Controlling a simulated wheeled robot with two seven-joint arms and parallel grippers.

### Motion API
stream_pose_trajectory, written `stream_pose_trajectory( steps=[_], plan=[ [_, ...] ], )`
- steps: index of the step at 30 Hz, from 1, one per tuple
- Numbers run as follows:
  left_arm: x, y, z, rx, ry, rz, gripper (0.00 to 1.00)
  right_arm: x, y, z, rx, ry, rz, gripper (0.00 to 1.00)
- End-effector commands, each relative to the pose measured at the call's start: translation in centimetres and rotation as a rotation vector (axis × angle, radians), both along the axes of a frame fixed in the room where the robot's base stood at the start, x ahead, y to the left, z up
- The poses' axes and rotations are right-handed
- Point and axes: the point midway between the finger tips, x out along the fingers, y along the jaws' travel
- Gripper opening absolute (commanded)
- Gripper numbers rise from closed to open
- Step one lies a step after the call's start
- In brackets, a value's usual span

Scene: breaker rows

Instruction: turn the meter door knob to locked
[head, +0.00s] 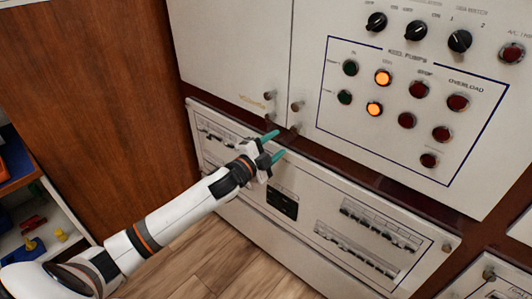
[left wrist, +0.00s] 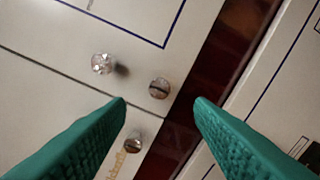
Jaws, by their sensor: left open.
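Several small metal knobs sit at the seam between the left cabinet door (head: 235,45) and the right panel. One knob (head: 269,96) is on the left door beside a faint yellowish label; it also shows in the left wrist view (left wrist: 133,141). Another knob (head: 297,106) is on the right panel, also in the left wrist view (left wrist: 101,63). A slotted knob (left wrist: 159,88) lies near the panel's lower corner. I cannot tell which is the meter door knob. My left gripper (head: 275,145) is open and empty, its green fingertips below the knobs. My right gripper is not in view.
The right panel holds black rotary switches (head: 376,22) and several lit or dark round buttons (head: 383,77). A lower drawer-like panel (head: 330,205) with breaker rows lies below a dark red strip. A wooden side (head: 100,90) and an open shelf (head: 40,235) are at the left.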

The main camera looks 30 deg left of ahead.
Motion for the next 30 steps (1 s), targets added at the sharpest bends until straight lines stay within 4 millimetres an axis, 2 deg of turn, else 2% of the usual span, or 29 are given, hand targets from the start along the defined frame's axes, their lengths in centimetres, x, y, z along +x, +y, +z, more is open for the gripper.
stream_pose_trajectory(
  steps=[3, 9, 26, 28, 30],
  plan=[
    [-1.9, 0.4, -0.2, 0.001, 0.002, 0.000, 0.48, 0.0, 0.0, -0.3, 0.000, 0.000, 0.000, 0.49],
    [-3.5, 0.8, 0.0, 0.000, 0.001, 0.000, 0.48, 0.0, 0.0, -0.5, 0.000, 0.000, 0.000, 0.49],
    [-3.7, 0.8, 0.0, 0.000, 0.000, 0.000, 0.48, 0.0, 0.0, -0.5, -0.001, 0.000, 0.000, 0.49],
    [-3.7, 0.9, -0.5, -0.005, 0.010, 0.005, 0.48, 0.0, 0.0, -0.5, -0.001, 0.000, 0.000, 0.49],
    [-3.6, 1.4, -2.0, -0.022, 0.040, 0.022, 0.48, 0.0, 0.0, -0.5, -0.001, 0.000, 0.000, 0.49]
  ],
)
